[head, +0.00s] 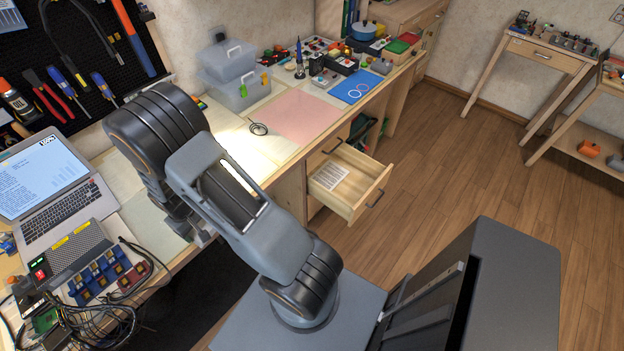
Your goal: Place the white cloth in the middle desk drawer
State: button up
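A desk drawer (372,190) under the workbench is pulled out. A closed drawer front with a dark handle shows just above it, and what lies below is hidden. A flat white piece with faint grey marks (328,177) lies inside the open drawer toward its back left; I cannot tell if it is cloth or paper. No other clear white cloth shows. My arm folds up and over the bench's left part. Only a small part of my gripper (203,237) shows behind the arm, low by the bench's front edge; its fingers and anything in them are hidden.
A laptop (60,190), a cable-covered device (85,270) and tools crowd the left. Grey bins (232,75), a pink mat (298,118), a blue mat (355,87) and small parts fill the bench. The wooden floor right of the drawer is clear.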

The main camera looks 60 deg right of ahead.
aim_at(353, 192)
jog(key=z, duration=0.45)
jog(key=k, duration=1.05)
jog(key=z, duration=1.15)
jog(key=i, duration=1.4)
jog(key=z, duration=0.15)
